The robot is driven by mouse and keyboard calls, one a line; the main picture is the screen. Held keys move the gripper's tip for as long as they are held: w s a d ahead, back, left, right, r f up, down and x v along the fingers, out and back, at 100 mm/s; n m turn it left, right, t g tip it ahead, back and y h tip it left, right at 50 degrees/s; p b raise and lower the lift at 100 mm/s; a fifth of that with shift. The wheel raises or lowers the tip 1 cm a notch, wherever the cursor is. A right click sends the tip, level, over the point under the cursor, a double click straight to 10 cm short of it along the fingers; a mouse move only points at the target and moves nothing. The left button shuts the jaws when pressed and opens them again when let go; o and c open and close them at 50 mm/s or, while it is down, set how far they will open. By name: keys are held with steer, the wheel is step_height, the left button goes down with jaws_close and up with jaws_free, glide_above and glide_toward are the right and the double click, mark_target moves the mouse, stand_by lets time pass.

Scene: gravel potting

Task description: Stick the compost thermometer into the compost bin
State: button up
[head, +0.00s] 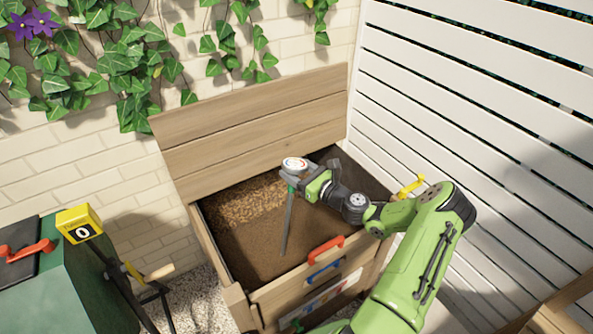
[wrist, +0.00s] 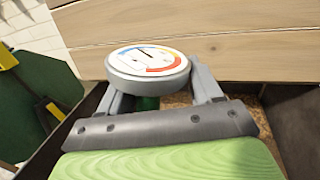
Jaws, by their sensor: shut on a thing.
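The compost thermometer has a round white dial with coloured bands, seen in the head view (head: 294,163) and large in the wrist view (wrist: 147,63). Its long grey probe hangs down, slightly tilted, over the compost. My gripper (head: 292,182) is shut on the thermometer just under the dial; its fingers also flank the dial in the wrist view (wrist: 150,100). The wooden compost bin (head: 208,246) stands open with brown compost (head: 258,240) inside. The probe tip appears at or near the compost surface; I cannot tell whether it touches.
The bin's raised wooden lid (head: 250,120) leans behind against the brick wall. A red handle (head: 326,248) and a blue handle (head: 324,271) are at the bin's front. A white slatted fence (head: 480,100) is at right. A green box (head: 70,290) with a yellow numbered tag (head: 79,223) is at left.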

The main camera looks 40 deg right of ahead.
step_height(320, 180, up, 23)
steer(key=p, duration=2.1)
stand_by(0.3)
steer(key=shift+f, duration=0.1)
